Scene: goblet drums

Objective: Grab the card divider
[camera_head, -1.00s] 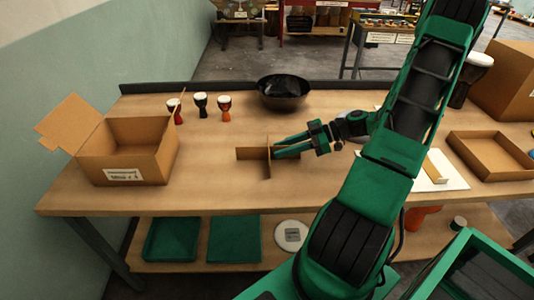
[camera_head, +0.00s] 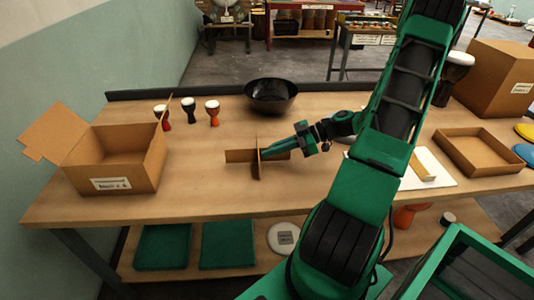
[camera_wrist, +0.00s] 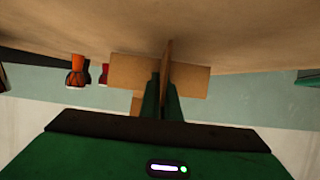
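The card divider (camera_head: 239,156) is a brown cross of slotted cardboard panels standing upright on the workbench, left of my gripper (camera_head: 270,151). In the wrist view the divider (camera_wrist: 190,80) is straight ahead, with one panel facing me and another running edge-on toward me. The two green fingers of my gripper (camera_wrist: 162,98) are close together on either side of the edge-on panel, shut on it. The fingers hide part of the divider's middle. The divider appears to be still at bench level.
An open cardboard box (camera_head: 115,160) stands at the left. Three small goblet drums (camera_head: 190,112) and a black bowl (camera_head: 271,95) are behind the divider. A shallow cardboard tray (camera_head: 478,152) and a white sheet (camera_head: 428,170) lie to the right. The front of the bench (camera_head: 215,200) is clear.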

